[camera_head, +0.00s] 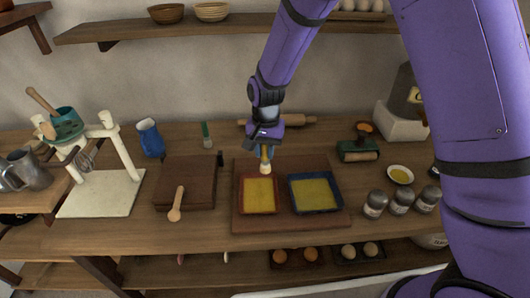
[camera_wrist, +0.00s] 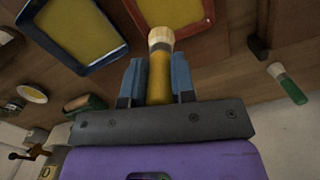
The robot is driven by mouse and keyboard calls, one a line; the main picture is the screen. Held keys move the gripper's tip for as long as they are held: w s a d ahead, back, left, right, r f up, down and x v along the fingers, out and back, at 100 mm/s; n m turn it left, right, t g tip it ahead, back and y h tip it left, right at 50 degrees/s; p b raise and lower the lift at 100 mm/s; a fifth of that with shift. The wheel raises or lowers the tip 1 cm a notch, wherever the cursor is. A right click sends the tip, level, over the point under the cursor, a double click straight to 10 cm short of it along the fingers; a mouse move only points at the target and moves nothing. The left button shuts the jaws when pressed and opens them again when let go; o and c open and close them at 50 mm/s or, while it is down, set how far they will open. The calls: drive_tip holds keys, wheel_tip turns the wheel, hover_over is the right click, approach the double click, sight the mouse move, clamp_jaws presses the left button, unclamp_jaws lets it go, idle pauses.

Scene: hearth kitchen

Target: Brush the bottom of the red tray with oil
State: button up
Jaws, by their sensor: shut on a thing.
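The red tray (camera_head: 242,207) lies on a brown board (camera_head: 285,222), its bottom yellow; its rim also shows in the wrist view (camera_wrist: 210,12). My gripper (camera_head: 264,143) is shut on a brush (camera_head: 265,165) with a yellow handle and pale bristles, seen between the blue fingers in the wrist view (camera_wrist: 160,40). The bristles point down at the far edge of the red tray; I cannot tell whether they touch it. A small bowl of yellow liquid, likely oil (camera_head: 400,174), stands to the right; it also shows in the wrist view (camera_wrist: 32,93).
A blue-rimmed tray (camera_head: 319,210) with a yellow bottom sits right of the red one. Several jars (camera_head: 400,202) stand farther right. A dark brown block (camera_head: 184,190) with a wooden spoon (camera_head: 174,212) lies left. A green-handled brush (camera_head: 206,135) and rolling pin (camera_head: 299,120) lie behind.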

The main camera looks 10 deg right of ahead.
drive_tip(key=shift+r, duration=1.5)
